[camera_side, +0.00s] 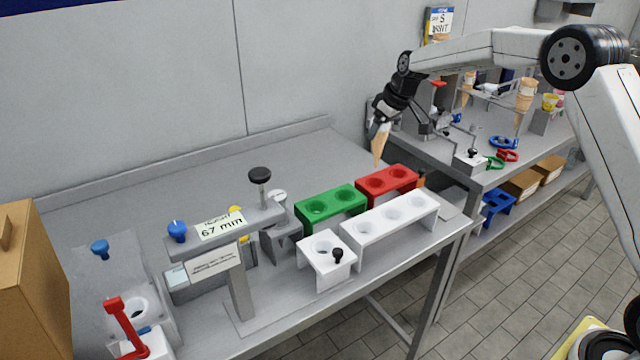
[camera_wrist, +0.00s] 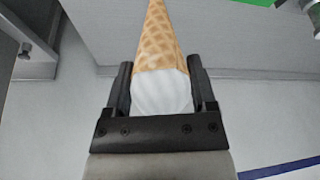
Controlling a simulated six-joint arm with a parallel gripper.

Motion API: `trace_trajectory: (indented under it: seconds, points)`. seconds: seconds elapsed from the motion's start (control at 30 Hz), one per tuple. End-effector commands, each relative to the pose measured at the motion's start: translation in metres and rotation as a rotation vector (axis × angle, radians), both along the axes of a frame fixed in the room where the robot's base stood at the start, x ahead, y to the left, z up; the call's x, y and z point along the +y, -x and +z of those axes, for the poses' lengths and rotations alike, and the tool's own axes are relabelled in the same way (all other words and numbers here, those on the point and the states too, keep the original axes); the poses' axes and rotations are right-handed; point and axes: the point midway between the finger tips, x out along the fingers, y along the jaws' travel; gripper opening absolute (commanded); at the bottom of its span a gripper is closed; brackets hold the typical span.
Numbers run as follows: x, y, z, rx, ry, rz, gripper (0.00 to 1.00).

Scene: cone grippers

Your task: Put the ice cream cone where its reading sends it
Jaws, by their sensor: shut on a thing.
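The ice cream cone (camera_side: 379,147) is a tan waffle cone in a white paper sleeve. My gripper (camera_side: 380,122) is shut on its sleeve and holds it tip down, above the back of the near table beyond the red holder. In the wrist view the cone (camera_wrist: 158,40) points away from my gripper (camera_wrist: 160,92), with a jaw on each side of the white sleeve. A height gauge carries a label (camera_side: 220,226) reading "67 mm". A green holder (camera_side: 331,205) and a red holder (camera_side: 387,183) have two holes each. A white holder (camera_side: 390,226) has several holes. All visible holes look empty.
A small white stand (camera_side: 326,262) with a black knob is in front of the green holder. A cardboard box (camera_side: 32,275) is at the left edge. A second table (camera_side: 480,130) at right holds cones and coloured rings. The near table's back left is clear.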

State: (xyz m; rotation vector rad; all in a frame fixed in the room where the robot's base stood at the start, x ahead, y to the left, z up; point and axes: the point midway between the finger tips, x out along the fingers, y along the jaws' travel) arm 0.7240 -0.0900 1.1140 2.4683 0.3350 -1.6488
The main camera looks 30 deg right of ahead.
Motion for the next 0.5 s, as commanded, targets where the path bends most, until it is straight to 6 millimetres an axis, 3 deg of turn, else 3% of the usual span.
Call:
trace_trajectory:
  seconds: [0.5]
  points:
    - [-0.0051,-0.0009,-0.0044,0.000,0.000,-0.010,0.40]
